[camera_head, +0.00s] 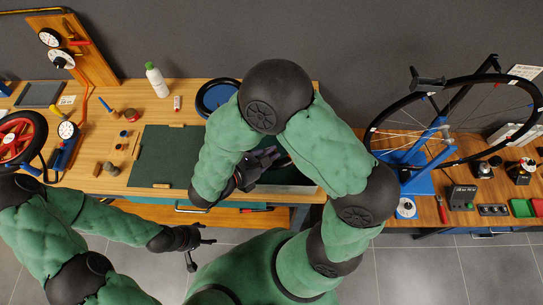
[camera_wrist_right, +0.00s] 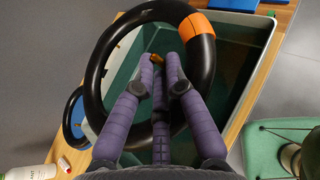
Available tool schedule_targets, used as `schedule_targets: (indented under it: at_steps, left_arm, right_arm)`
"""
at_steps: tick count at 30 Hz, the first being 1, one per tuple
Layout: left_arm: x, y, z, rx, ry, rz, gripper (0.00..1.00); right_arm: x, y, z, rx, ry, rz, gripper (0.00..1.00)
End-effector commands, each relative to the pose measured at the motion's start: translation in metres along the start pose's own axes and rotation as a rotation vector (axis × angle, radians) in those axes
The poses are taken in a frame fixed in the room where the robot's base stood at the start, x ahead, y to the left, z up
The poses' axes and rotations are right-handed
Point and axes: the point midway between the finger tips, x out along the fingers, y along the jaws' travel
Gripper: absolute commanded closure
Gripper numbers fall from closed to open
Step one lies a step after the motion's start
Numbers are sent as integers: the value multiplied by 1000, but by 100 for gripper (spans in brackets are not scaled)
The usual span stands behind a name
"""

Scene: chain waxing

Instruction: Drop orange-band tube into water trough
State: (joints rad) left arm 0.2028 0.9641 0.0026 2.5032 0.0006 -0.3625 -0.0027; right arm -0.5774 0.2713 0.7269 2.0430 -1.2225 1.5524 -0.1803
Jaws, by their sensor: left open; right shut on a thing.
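The orange-band tube is a black ring (camera_wrist_right: 97,75) with an orange band (camera_wrist_right: 197,25) at its upper right in the right wrist view. The water trough (camera_wrist_right: 262,40) has a pale rim and dark green inside, and lies below the ring. In the head view my right gripper (camera_head: 258,168) is over the trough (camera_head: 300,189), and my arm hides most of both the tube and the trough. My left gripper (camera_head: 200,240) is open and empty, in front of the bench.
A green mat (camera_head: 160,155) lies clear on the bench. Tools and a red-spoked wheel (camera_head: 20,135) are at left. A bicycle wheel on a blue stand (camera_head: 425,150) is at right.

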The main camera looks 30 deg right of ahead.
Motion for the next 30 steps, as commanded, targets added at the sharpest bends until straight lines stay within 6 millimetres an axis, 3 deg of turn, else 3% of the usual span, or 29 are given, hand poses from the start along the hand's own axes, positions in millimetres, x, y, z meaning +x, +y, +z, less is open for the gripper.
schedule_targets:
  at_steps: [8,9,11,12,23,30]
  left_arm:
    - [1,0,0,0,0,0,36]
    - [1,0,0,0,1,0,36]
    - [1,0,0,0,1,0,36]
    - [1,0,0,0,1,0,36]
    - [1,0,0,0,1,0,36]
    - [1,0,0,0,1,0,36]
  right_arm:
    - [0,0,-1,1,0,0,100]
    - [0,0,-1,1,0,0,78]
    - [0,0,-1,1,0,0,62]
    - [0,0,-1,1,0,0,59]
    - [-2,0,-1,0,0,1,59]
    - [-30,1,-1,0,1,5,59]
